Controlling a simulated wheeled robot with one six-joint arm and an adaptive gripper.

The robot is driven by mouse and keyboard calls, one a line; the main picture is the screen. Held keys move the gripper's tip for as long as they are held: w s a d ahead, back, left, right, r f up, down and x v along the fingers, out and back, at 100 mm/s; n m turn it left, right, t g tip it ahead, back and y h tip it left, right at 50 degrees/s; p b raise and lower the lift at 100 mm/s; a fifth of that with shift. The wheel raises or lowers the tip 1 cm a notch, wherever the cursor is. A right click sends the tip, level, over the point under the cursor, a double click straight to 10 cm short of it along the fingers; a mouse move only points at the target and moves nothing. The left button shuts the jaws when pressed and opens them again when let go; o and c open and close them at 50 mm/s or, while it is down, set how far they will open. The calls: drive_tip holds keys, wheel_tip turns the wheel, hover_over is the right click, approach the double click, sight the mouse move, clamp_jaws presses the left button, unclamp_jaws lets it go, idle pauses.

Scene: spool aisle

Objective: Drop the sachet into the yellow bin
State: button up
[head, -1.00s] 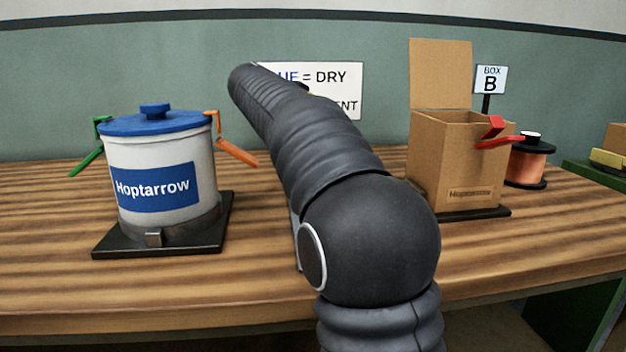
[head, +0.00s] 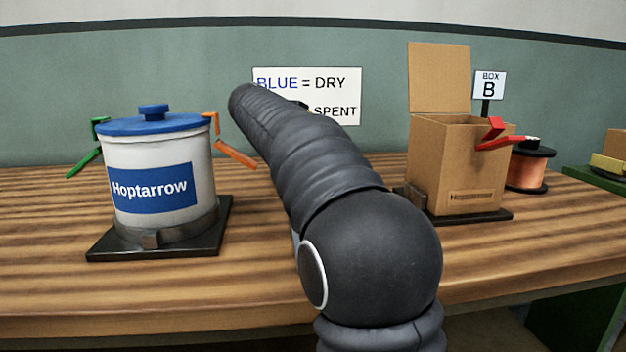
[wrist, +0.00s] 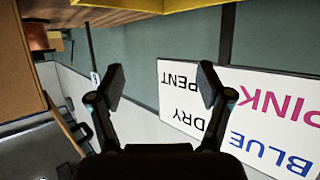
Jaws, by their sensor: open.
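My gripper (wrist: 162,84) is open in the wrist view, with nothing between its fingers. In the head view my own arm hides it. The sachet is not visible in either view. A yellow edge (wrist: 150,5) shows at the top of the wrist view, beyond the fingertips. It may be part of the yellow bin, but too little shows to tell.
A white pot (head: 160,185) with a blue lid stands left on a black base. An open cardboard box (head: 460,165) with a red clip stands right, near a copper spool (head: 530,165). A sign (head: 330,90) is on the wall behind. Table front is bare.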

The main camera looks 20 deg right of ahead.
drive_tip(key=shift+r, duration=0.15)
wheel_tip(320, 180, up, 10)
idle(0.5)
idle(0.4)
